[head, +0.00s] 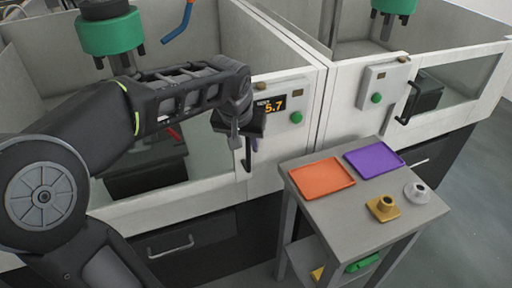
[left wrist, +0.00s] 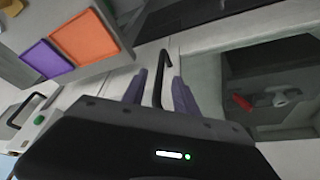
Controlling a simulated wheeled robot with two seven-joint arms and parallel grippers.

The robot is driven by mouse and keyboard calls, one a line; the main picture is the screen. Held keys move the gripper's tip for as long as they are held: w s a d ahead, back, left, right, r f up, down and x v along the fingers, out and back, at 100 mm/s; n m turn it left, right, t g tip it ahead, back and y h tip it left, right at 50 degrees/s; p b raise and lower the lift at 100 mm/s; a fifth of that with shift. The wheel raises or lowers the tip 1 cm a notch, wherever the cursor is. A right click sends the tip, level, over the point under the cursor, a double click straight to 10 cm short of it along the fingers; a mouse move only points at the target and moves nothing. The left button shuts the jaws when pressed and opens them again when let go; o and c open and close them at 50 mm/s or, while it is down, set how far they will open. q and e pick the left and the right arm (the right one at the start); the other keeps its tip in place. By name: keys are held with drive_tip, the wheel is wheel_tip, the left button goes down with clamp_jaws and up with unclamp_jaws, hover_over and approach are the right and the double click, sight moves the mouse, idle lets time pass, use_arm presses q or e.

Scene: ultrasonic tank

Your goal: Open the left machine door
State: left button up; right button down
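The left machine door (head: 210,199) is a pale panel with a large clear window, and it looks closed. Its black bar handle (head: 247,158) stands upright near the door's right edge. My left gripper (head: 253,143) is at this handle, with its purple fingers partly hidden by the wrist in the head view. In the left wrist view the handle (left wrist: 157,72) lies between the two spread fingers (left wrist: 160,92), with a gap on the left side; contact on the right side is hard to tell. My right gripper is in neither view.
A grey side table (head: 350,220) stands close to the right of the door, carrying an orange tray (head: 321,176), a purple tray (head: 373,159), a yellow part (head: 383,207) and a pale part (head: 417,193). The right machine's door handle (head: 408,103) is farther right. Open floor (head: 465,200) shows at far right.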

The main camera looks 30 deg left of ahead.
sight(248, 150)
use_arm(q)
drive_tip(key=shift+w+a+r, duration=0.15)
drive_tip(key=shift+w+r, duration=0.05)
drive_tip(key=shift+w, duration=0.1)
drive_tip(key=x, duration=0.7)
drive_tip(key=shift+f, duration=0.35)
drive_tip(key=shift+c, duration=0.5)
clamp_jaws()
idle(0.8)
